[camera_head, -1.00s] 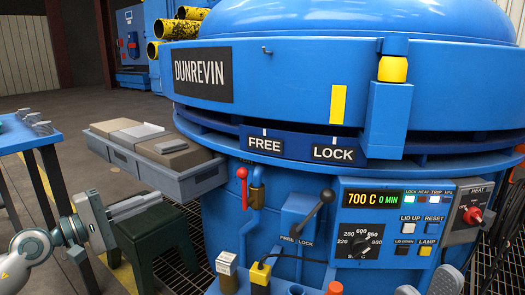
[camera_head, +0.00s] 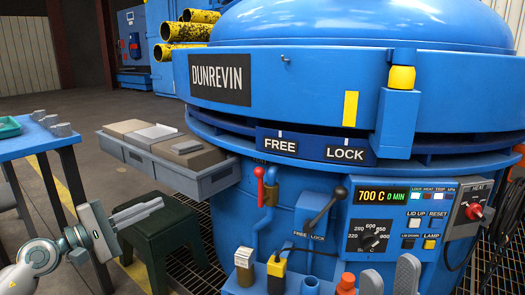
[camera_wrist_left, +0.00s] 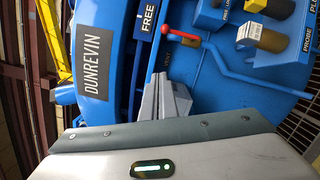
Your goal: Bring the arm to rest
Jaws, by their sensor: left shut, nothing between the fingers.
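My left gripper (camera_head: 160,206) is in the left of the head view, in front of a dark green stool. Its grey fingers are together with nothing between them. They also show in the left wrist view (camera_wrist_left: 167,92), pointing toward the blue furnace (camera_wrist_left: 215,75) but apart from it as far as I can tell. My right gripper (camera_head: 389,270) shows only as two grey rounded fingertips at the bottom of the head view, spaced apart, in front of the furnace's control panel (camera_head: 400,222). The rest of the right arm is hidden. The panel reads 700 C and 0 MIN.
The furnace (camera_head: 225,85) fills the right side. A red-knobbed lever (camera_head: 260,178) and a black-knobbed lever (camera_head: 338,195) stick out from it. A grey tray of blocks (camera_head: 206,185) is behind the left gripper. The stool (camera_head: 150,245) and a blue table (camera_head: 35,138) are close by.

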